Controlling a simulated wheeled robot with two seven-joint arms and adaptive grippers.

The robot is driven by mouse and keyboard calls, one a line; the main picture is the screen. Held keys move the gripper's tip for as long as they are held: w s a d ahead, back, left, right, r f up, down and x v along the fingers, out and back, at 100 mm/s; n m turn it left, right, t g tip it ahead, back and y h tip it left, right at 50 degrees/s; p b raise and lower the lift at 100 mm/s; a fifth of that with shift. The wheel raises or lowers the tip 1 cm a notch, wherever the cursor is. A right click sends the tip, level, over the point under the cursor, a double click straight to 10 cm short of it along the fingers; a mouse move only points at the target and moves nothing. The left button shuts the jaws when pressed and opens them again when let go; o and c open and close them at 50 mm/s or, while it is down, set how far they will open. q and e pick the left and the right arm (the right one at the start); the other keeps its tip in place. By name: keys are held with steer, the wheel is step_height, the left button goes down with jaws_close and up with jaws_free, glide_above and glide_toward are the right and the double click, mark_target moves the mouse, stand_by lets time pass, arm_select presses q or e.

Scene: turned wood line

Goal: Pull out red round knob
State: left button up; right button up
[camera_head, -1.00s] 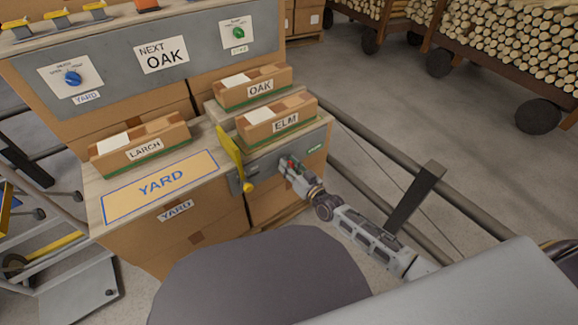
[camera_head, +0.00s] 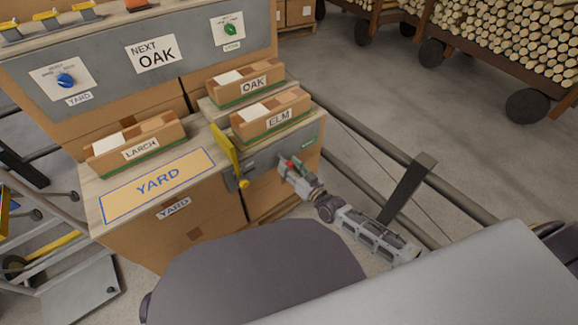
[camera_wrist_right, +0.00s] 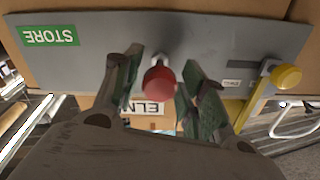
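The red round knob (camera_wrist_right: 159,86) sits on a short metal stem out from the grey panel (camera_wrist_right: 215,38). In the head view the red knob (camera_head: 291,163) is a small red spot on the panel below the ELM box (camera_head: 270,119). My right gripper (camera_wrist_right: 164,62) has its two green-padded fingers on either side of the knob, spread apart. It also shows in the head view (camera_head: 287,167), right at the knob. Whether a finger touches the knob is hard to tell. My left gripper is not in view.
A yellow lever (camera_head: 226,150) and a yellow knob (camera_wrist_right: 286,77) are on the panel beside the red knob. A green STORE label (camera_wrist_right: 50,36) is on its other side. LARCH (camera_head: 138,148) and OAK (camera_head: 248,84) boxes stand nearby. Floor rails (camera_head: 365,150) run at right.

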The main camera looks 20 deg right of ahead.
steer(key=shift+o, duration=0.3)
steer(key=shift+r, duration=0.1)
steer(key=shift+w, duration=0.1)
steer(key=v, duration=1.2)
stand_by(0.5)
stand_by(0.6)
